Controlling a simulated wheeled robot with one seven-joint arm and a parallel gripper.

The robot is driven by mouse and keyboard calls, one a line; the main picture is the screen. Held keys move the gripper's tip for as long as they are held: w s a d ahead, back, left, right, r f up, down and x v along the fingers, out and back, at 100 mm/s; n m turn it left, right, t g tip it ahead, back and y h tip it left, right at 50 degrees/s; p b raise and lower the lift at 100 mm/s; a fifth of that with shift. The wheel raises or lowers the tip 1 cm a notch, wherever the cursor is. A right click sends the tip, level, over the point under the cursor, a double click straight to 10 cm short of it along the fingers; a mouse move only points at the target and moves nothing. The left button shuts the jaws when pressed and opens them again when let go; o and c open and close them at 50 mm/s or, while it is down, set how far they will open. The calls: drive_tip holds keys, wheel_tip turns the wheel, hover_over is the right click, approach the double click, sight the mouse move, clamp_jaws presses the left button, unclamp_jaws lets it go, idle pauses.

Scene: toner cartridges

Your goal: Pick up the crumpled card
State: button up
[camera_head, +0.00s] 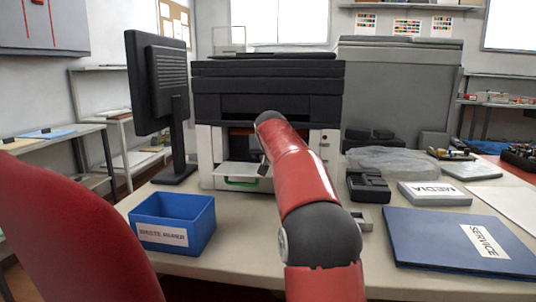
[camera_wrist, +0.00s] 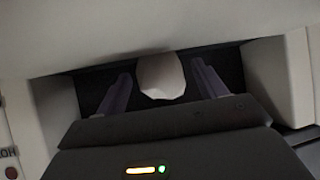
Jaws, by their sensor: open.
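The crumpled card (camera_wrist: 160,76) is a pale, rounded lump in the wrist view, inside a dark opening framed by pale panels. My gripper (camera_wrist: 163,88) is open. Its two dark fingers stand left and right of the card, with visible gaps on both sides. I cannot tell whether the fingertips are level with the card in depth. In the head view my red arm reaches into the front of the black and white printer (camera_head: 268,75). The arm hides my fingers and the card there.
Pale printer walls (camera_wrist: 275,75) stand close on both sides of my gripper. A blue waste paper bin (camera_head: 173,222) is on the table at front left. A monitor (camera_head: 158,85) stands left of the printer. A blue service folder (camera_head: 460,240) and a media box (camera_head: 434,193) lie at right.

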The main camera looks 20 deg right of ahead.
drive_tip(key=shift+w+d+f, duration=0.15)
drive_tip(key=shift+w+f, duration=0.1)
drive_tip(key=shift+w, duration=0.1)
drive_tip(key=shift+c, duration=0.2)
drive_tip(key=c, duration=1)
drive_tip(key=shift+c, duration=0.2)
